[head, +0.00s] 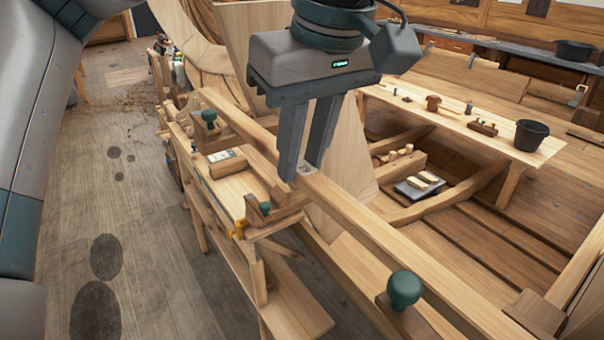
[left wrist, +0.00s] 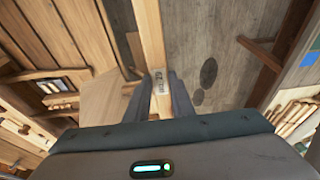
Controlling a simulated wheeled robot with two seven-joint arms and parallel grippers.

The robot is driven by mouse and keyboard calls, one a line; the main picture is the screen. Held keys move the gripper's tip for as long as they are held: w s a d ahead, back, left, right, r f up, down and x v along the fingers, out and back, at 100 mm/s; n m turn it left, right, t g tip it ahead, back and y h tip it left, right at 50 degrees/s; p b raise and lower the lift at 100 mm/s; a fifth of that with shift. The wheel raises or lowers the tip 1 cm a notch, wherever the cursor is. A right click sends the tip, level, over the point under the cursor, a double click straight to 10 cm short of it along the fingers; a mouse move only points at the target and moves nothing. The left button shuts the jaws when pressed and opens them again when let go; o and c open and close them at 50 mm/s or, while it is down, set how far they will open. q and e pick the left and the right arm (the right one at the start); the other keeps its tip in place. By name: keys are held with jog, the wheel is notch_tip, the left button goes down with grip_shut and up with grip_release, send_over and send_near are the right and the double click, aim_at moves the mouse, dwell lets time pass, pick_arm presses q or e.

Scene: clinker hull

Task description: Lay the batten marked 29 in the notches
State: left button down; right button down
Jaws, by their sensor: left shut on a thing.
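A long pale wooden batten (head: 365,228) runs from the upper left to the lower right in the head view. My left gripper (head: 302,172) comes down over it and is shut on it, one finger on each side. In the left wrist view the batten (left wrist: 152,35) passes between the fingers (left wrist: 159,82), with a small dark marking by the fingertips, too blurred to read. Wooden blocks with green knobs stand along the batten's line: one far (head: 209,117), one near (head: 404,290). Whether the batten rests in notches or hangs above them I cannot tell. My right gripper is out of view.
Another green-knobbed block (head: 265,208) sits on the wooden stand left of the batten. A bench (head: 475,135) with a black bucket (head: 530,135) and small tools stands at the right. Planks and a dark tray (head: 419,188) lie below. The floor (head: 145,225) at left is largely open.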

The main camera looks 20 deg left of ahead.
aim_at(306, 170)
pick_arm(q)
jog(key=shift+f, duration=0.15)
jog(key=shift+f+p, duration=0.4)
jog(key=shift+f, duration=0.1)
notch_tip(306, 170, down, 3)
jog(key=shift+r+p, duration=0.1)
jog(key=shift+p, duration=0.45)
jog(key=shift+f, duration=0.2)
jog(key=shift+f, duration=0.1)
jog(key=c, duration=1.5)
grip_release()
jog(key=shift+c, duration=0.2)
